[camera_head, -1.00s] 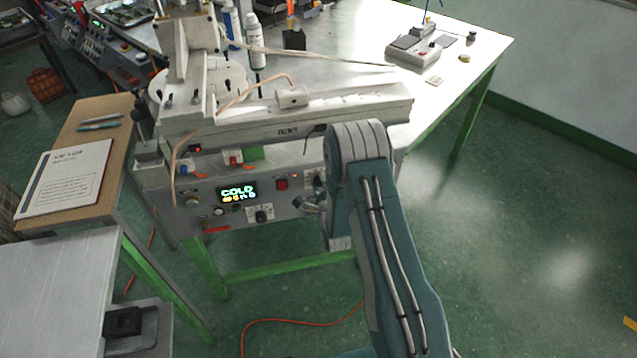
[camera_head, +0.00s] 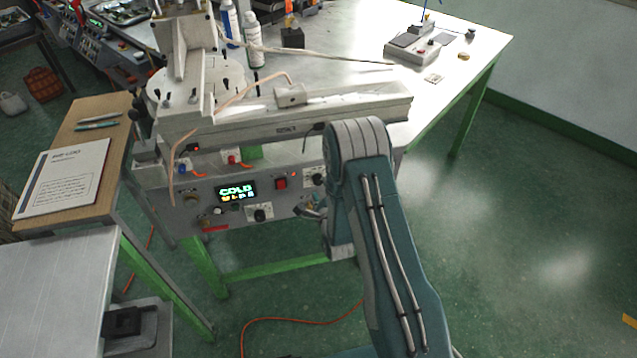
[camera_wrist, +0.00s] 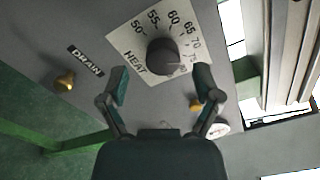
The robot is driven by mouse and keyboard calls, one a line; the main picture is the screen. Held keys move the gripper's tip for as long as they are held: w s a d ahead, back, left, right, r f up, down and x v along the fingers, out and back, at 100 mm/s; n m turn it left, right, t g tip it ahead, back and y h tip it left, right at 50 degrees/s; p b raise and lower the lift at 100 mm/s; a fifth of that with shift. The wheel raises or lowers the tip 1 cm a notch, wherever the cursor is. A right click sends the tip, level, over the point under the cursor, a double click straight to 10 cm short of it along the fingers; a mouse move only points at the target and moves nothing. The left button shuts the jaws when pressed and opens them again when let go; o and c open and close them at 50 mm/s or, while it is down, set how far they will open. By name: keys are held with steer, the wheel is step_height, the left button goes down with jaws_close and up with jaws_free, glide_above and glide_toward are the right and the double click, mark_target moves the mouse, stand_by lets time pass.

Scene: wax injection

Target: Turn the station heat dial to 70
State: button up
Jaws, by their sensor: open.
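My gripper (camera_wrist: 161,83) is open, with one fingertip on either side below the dial in the wrist view. The fingers hold nothing, and I cannot tell whether they touch the knob. The pointer's setting is too unclear to read. In the head view the grey station panel (camera_head: 228,214) has a display (camera_head: 237,191) reading COLD, and my arm hides most of the gripper.
A brass drain valve (camera_wrist: 65,81) sits left of the dial plate in the wrist view. In the head view a red switch (camera_head: 281,183) is on the panel. A wooden side table with a paper log (camera_head: 62,178) stands at left. An orange cable (camera_head: 300,322) lies on the floor.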

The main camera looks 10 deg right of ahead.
steer(key=s, duration=0.9)
steer(key=shift+s+d, duration=0.15)
steer(key=shift+s, duration=0.05)
steer(key=shift+f, duration=0.1)
steer(key=w+n, duration=0.4)
steer(key=n, duration=0.4)
steer(key=w+n, duration=0.4)
steer(key=n, duration=0.4)
steer(key=w+n, duration=0.4)
steer(key=n, duration=0.4)
steer(key=shift+n, duration=0.4)
steer(key=shift+c, duration=0.2)
